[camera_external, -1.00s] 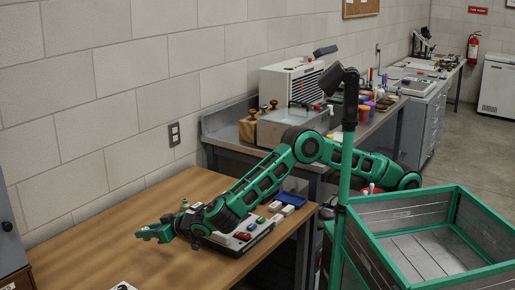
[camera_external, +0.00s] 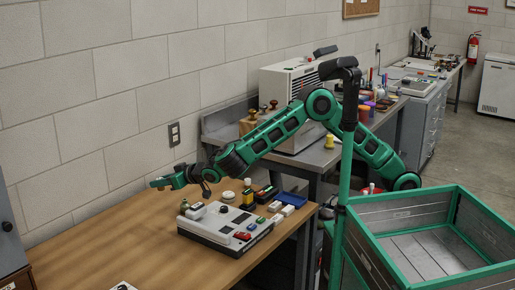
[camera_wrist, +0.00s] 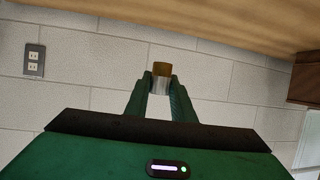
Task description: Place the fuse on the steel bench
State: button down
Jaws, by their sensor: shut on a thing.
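My gripper (camera_external: 157,184) is above the left part of the wooden table in the external view. In the wrist view, my gripper (camera_wrist: 161,88) is shut on a small cylinder, the fuse (camera_wrist: 161,69), with a brown-gold body and a silvery end. The fuse sits between the fingertips, clear of any surface. It is too small to make out in the external view. The steel bench (camera_external: 318,158) stands beyond the wooden table, to the right of my gripper. My arm hides part of its top.
The wooden table (camera_external: 130,235) holds a pale switch box (camera_external: 215,232), a blue tray (camera_external: 291,200) and small blocks. A white cabinet machine (camera_external: 285,80) and a yellow spool (camera_external: 329,141) stand on the bench. A green-framed crate (camera_external: 400,215) is at right. The block wall is close behind my gripper.

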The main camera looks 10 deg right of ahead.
jog(key=w+d+r+m+t+h, duration=0.1)
jog(key=w+d+r, duration=0.3)
jog(key=w+d, duration=0.5)
jog(key=w+d+r, duration=0.5)
jog(key=w+d, duration=0.4)
jog(key=w+d+r+m+t+h, duration=0.1)
jog(key=w+d, duration=0.6)
jog(key=d, duration=0.9)
jog(key=w+d+r+m+t+h, duration=0.1)
jog(key=w+d+m+h, duration=0.2)
jog(key=w+d, duration=0.4)
jog(key=w+d+r+m+t+h, duration=0.1)
jog(key=w+d, duration=0.7)
jog(key=d, duration=1.7)
jog(key=shift+r+m+t+h, duration=0.1)
jog(key=shift+m+t+h, duration=0.6)
jog(key=shift+m, duration=0.4)
jog(key=s+d+f+m+h, duration=0.1)
jog(key=d+m+h, duration=0.1)
jog(key=d, duration=1.7)
jog(key=shift+s+d+f+h, duration=0.15)
jog(key=shift+d+h, duration=0.15)
jog(key=shift+h, duration=0.4)
